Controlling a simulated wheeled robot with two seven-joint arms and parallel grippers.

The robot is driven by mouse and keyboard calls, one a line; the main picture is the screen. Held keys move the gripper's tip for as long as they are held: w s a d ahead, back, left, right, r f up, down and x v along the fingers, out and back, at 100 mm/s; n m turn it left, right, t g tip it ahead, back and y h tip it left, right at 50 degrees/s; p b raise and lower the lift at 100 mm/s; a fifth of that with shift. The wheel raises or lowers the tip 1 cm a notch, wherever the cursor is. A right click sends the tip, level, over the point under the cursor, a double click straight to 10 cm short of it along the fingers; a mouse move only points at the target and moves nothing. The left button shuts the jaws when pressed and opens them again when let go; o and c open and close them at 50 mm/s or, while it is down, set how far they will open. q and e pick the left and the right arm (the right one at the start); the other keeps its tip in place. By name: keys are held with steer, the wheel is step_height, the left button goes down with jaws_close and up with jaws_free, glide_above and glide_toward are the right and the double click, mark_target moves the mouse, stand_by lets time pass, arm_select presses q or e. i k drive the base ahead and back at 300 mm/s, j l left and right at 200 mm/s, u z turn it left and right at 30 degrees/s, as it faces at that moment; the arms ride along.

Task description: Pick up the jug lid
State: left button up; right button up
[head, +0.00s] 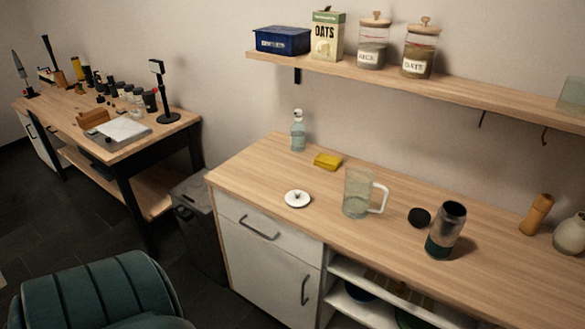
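The jug lid (297,199) is a round white disc with a small knob on top. It lies flat on the wooden counter (262,180), near the front edge above the drawer. A clear glass jug (356,194) with a white handle stands upright to its right, apart from it. The top of the jug looks uncovered. Neither of my grippers shows in the head view.
A yellow sponge (327,161) and a glass bottle (298,131) stand behind the lid. A dark cap (419,217) and a tumbler (446,230) are right of the jug. A shelf (400,76) hangs above. A green chair (98,293) is at the lower left.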

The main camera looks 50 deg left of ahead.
mark_target(295, 199)
steer(key=u, duration=1.6)
steer(key=i+l, duration=0.3)
steer(key=i, duration=0.15)
